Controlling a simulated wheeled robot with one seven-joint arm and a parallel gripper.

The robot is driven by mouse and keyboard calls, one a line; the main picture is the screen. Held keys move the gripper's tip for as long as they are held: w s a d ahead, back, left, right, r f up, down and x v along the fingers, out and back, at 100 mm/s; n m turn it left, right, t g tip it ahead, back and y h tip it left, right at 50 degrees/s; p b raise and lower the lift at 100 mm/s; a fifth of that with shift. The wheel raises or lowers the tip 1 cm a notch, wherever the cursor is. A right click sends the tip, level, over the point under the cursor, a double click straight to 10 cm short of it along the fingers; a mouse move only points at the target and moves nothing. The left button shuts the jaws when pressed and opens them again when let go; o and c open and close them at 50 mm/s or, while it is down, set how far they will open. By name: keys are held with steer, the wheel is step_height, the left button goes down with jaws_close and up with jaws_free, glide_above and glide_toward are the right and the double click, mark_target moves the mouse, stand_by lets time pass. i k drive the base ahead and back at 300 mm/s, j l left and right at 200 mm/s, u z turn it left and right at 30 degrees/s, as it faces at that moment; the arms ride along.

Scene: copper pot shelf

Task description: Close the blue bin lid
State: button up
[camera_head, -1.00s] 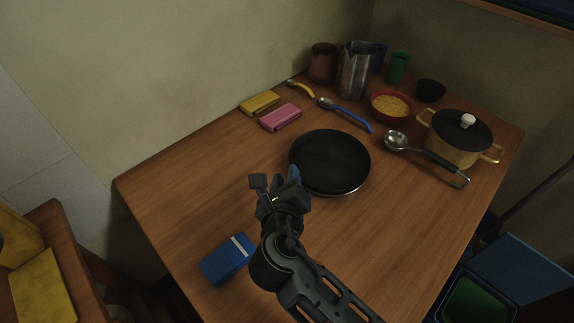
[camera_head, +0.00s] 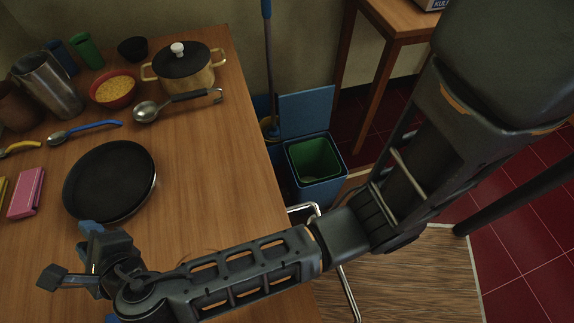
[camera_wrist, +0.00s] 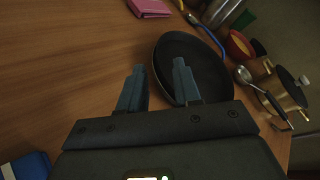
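The blue bin (camera_head: 322,189) stands on the floor just beyond the right edge of the table in the head view. Its blue lid (camera_head: 306,112) is open, standing up at the back, and a green liner (camera_head: 314,158) shows inside. My gripper (camera_head: 66,252) is over the table at the lower left of the head view, far from the bin. In the wrist view my gripper's two fingers (camera_wrist: 159,88) are apart with nothing between them, in front of the black pan. The bin is not in the wrist view.
The wooden table (camera_head: 205,150) holds a black pan (camera_head: 110,182), a lidded pot (camera_head: 184,68), a ladle (camera_head: 147,110), a red bowl (camera_head: 113,101) and cups. A mop handle (camera_head: 268,60) stands behind the bin. A chair's metal frame (camera_head: 303,208) is in front of the bin.

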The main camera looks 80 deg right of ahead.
mark_target(303, 112)
steer(key=k, duration=1)
